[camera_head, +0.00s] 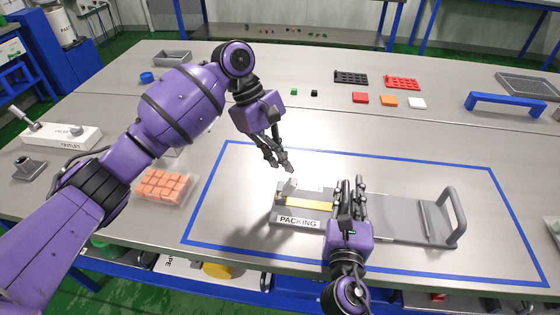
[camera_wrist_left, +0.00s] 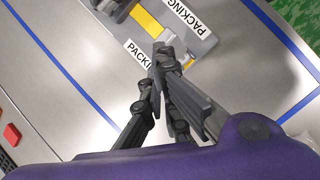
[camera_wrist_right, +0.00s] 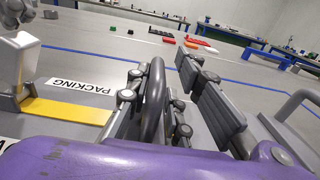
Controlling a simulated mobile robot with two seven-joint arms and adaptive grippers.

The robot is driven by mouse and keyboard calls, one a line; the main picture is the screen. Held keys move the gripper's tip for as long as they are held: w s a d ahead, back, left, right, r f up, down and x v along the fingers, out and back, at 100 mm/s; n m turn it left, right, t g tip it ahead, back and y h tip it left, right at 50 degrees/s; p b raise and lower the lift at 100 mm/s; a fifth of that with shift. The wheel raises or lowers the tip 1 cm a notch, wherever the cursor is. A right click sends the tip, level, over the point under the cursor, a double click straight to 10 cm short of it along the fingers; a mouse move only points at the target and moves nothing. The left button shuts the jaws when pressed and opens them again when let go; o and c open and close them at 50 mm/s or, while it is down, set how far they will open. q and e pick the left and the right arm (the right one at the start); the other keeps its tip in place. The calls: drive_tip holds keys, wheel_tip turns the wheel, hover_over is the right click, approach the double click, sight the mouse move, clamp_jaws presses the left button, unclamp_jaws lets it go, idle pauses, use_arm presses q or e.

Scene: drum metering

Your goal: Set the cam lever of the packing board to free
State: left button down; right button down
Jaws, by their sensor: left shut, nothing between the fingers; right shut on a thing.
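The grey packing board (camera_head: 385,219) lies inside the blue outline, with a "PACKING" label (camera_head: 298,222) and a yellow strip (camera_head: 308,204) at its left end. The pale cam lever (camera_head: 289,187) stands up at that end; it shows as a light block in the right wrist view (camera_wrist_right: 18,62). My left gripper (camera_head: 287,167) is shut and empty, just above and behind the lever; I cannot tell whether it touches. My right gripper (camera_head: 350,182) is shut on a dark grey upright handle (camera_wrist_right: 153,95) of the board. My fingers partly hide this handle in the head view.
A second grey handle (camera_head: 457,217) rises at the board's right end. Orange blocks (camera_head: 163,186) lie to the left, near a white outlet box (camera_head: 60,136). Red and black trays (camera_head: 402,83) and coloured blocks lie further back. The table between them and the board is mostly clear.

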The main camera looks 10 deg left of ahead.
use_arm(q)
drive_tip(key=shift+r, duration=0.1)
wheel_tip(320, 180, up, 10)
drive_tip(key=w+d, duration=0.1)
drive_tip(key=d, duration=0.1)
idle(0.5)
drive_tip(key=shift+w+f, duration=0.1)
drive_tip(key=shift+f, duration=0.1)
drive_tip(key=n+t+h, duration=0.4)
drive_tip(key=n+h, duration=0.4)
approach(285, 187)
drive_tip(key=x, duration=0.7)
drive_tip(key=shift+a+f, duration=0.1)
